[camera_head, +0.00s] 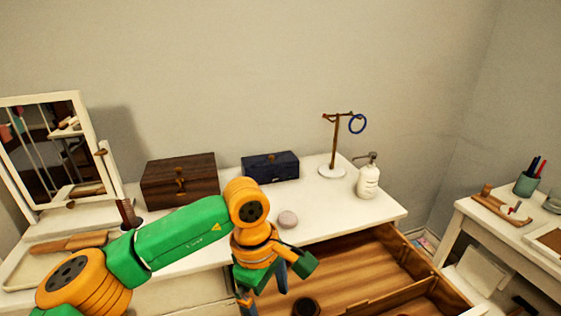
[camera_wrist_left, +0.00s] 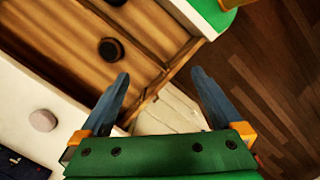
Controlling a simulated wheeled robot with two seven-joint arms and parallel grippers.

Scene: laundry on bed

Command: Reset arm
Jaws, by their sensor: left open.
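My left arm (camera_head: 185,240), green and orange, reaches in from the left over the white dresser top in the head view. My left gripper (camera_head: 266,290) hangs over the front edge of the dresser, beside the open wooden drawer. In the left wrist view its two blue-grey fingers (camera_wrist_left: 162,100) are spread apart with nothing between them. The open drawer (camera_wrist_left: 60,40) lies below the fingers, with a small dark round object (camera_wrist_left: 111,49) in it. My right gripper is in neither view.
On the dresser top (camera_head: 330,222) stand a mirror (camera_head: 50,150), brown box (camera_head: 180,180), blue box (camera_head: 270,167), ring stand (camera_head: 335,145), white pump bottle (camera_head: 368,180) and pale round item (camera_head: 288,219). A white desk (camera_head: 490,235) stands at right.

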